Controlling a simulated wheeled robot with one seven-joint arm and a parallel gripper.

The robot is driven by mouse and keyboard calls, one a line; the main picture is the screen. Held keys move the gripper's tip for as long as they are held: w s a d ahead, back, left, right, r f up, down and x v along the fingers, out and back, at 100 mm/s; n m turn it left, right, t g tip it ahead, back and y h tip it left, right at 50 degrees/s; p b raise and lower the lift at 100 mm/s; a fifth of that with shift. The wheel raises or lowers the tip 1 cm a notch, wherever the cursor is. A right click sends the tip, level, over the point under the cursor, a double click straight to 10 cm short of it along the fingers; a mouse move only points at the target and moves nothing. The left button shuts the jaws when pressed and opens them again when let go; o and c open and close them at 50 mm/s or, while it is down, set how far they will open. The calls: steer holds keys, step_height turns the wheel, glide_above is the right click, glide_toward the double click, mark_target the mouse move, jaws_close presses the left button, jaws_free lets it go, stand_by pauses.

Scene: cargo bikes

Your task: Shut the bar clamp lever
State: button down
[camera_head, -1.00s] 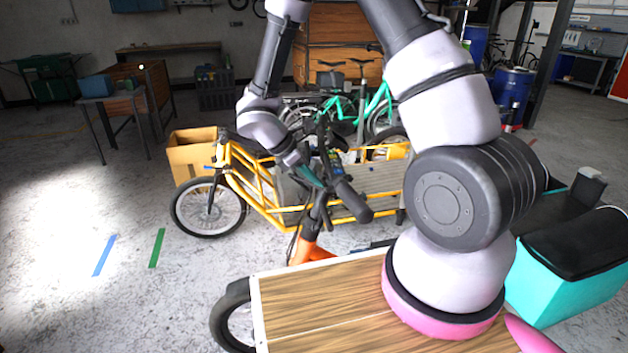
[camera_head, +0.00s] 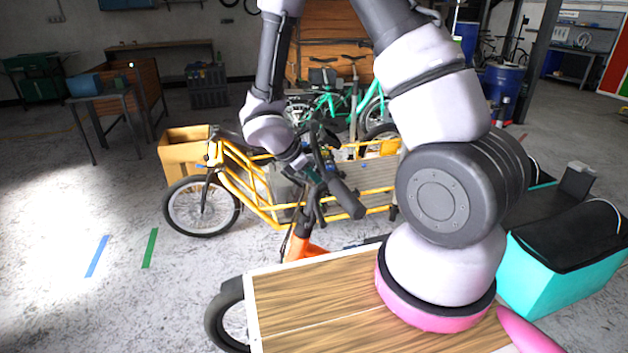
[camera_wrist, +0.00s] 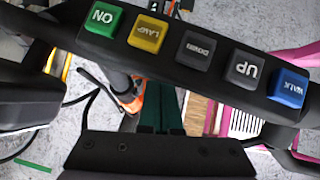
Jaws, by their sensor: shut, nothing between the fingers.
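The black handlebar of the orange cargo bike (camera_head: 300,243) stands at the middle of the head view, with a dark grip (camera_head: 346,198) pointing toward me. In the wrist view, a black button bar (camera_wrist: 222,66) crosses the top, with ON, LAMP, UP and WALK keys among its row. My gripper (camera_wrist: 163,108) has dark green fingers, shut with nothing between them, their tips close to the lower edge of this bar. I cannot tell if they touch it. In the head view my gripper (camera_head: 312,173) is at the handlebar. I cannot make out the clamp lever for certain.
The wooden cargo deck (camera_head: 310,300) lies in front, below my arm. A turquoise box (camera_head: 560,270) is at the right. A yellow cargo bike (camera_head: 262,200) stands behind the handlebar, with a cardboard box (camera_head: 180,155) beside it.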

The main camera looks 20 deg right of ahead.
steer(key=shift+s+d+f, duration=0.1)
steer(key=shift+d, duration=0.15)
steer(key=shift+a, duration=0.1)
stand_by(0.6)
steer(key=s+a+r, duration=0.5)
steer(key=a+r, duration=0.4)
steer(key=w+a+f+n+t+h, duration=0.1)
steer(key=w+a+f+h, duration=0.1)
steer(key=w+a+h, duration=0.1)
steer(key=d+r+x, duration=0.1)
steer(key=x, duration=1.2)
steer(key=shift+w+d+r+h, duration=0.2)
steer(key=shift+w+d+h, duration=0.05)
steer(key=shift+d+h, duration=0.05)
